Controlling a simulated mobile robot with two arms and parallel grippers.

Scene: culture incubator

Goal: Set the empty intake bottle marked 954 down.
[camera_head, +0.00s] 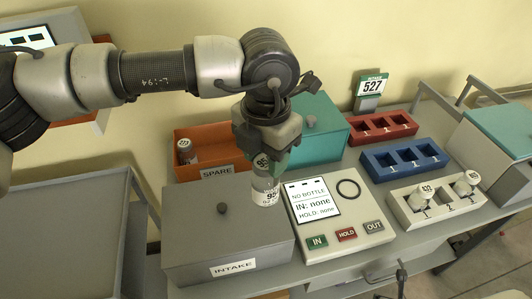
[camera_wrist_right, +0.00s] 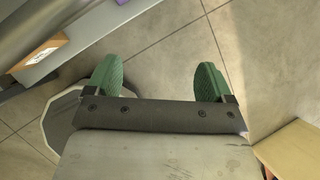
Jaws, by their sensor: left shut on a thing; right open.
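My left gripper (camera_head: 270,162) points down and is shut on a white bottle (camera_head: 265,193) with a label whose number starts with 95; the last digit is unclear. The bottle is upright, between the grey INTAKE box and the panel with a screen; I cannot tell whether it touches anything below. The panel (camera_head: 372,233) reads "NO BOTTLE, IN: none, HOLD: none" and has a dark ring mark at its upper right. In the right wrist view my right gripper (camera_wrist_right: 158,84) is open and empty above the floor.
The closed INTAKE box (camera_head: 190,252) is at front left. An orange SPARE bin (camera_head: 208,134) holds a bottle (camera_head: 186,151). A teal box (camera_head: 325,135) stands behind. Red (camera_head: 397,132), blue (camera_head: 402,161) and cream (camera_head: 440,221) racks are at right; the cream one holds two bottles. A sign reads 527 (camera_head: 372,86).

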